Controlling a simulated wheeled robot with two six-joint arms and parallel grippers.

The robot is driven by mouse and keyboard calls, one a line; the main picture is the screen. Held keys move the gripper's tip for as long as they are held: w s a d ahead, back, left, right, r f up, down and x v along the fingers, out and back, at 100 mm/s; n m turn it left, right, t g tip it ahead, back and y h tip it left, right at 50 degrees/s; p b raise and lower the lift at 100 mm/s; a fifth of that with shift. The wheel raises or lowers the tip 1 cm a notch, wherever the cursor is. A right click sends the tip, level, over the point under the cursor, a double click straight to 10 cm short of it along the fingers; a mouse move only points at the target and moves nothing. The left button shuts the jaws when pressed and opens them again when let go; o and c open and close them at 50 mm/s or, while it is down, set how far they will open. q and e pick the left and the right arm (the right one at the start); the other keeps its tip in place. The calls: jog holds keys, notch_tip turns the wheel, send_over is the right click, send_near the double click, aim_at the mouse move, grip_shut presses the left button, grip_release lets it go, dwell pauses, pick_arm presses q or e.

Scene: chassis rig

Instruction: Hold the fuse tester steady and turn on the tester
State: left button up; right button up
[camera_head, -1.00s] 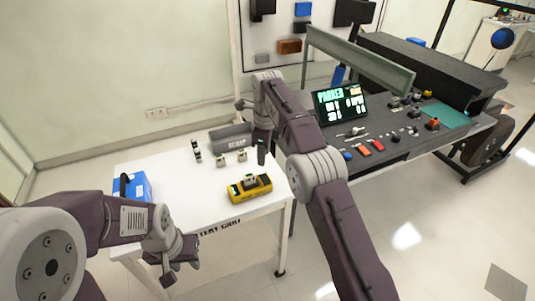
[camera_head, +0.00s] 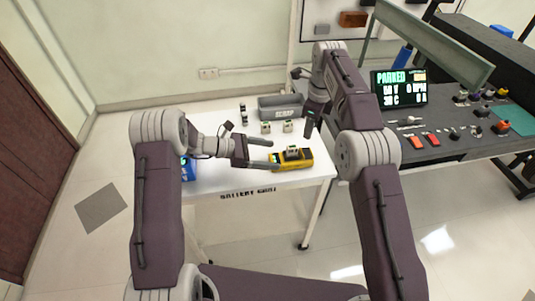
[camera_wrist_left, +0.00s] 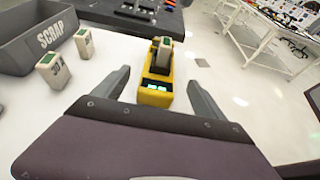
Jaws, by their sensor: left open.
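The yellow fuse tester (camera_head: 303,162) lies on the white battery cart with a pale block seated upright in its top. The left wrist view also shows the tester (camera_wrist_left: 154,97), with small green-lit spots on its near end. My left gripper (camera_head: 274,154) is open, its fingers pointing right at the tester's left end. In the left wrist view the tester lies ahead, between the lines of the left gripper's two fingers (camera_wrist_left: 158,78), not gripped. My right gripper (camera_head: 309,112) hangs over the cart's back right, behind the tester; its finger opening is unclear.
A grey SCRAP bin (camera_head: 282,107) stands at the cart's back, with pale blocks (camera_head: 266,127) before it. A blue object (camera_head: 188,170) is partly hidden by my left arm. The bench at right holds a lit display (camera_head: 399,88). The cart's front is clear.

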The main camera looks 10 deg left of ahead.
aim_at(291, 158)
pick_arm(q)
jog(key=x, duration=0.9)
jog(key=shift+a+f, duration=0.1)
jog(key=shift+c, duration=0.3)
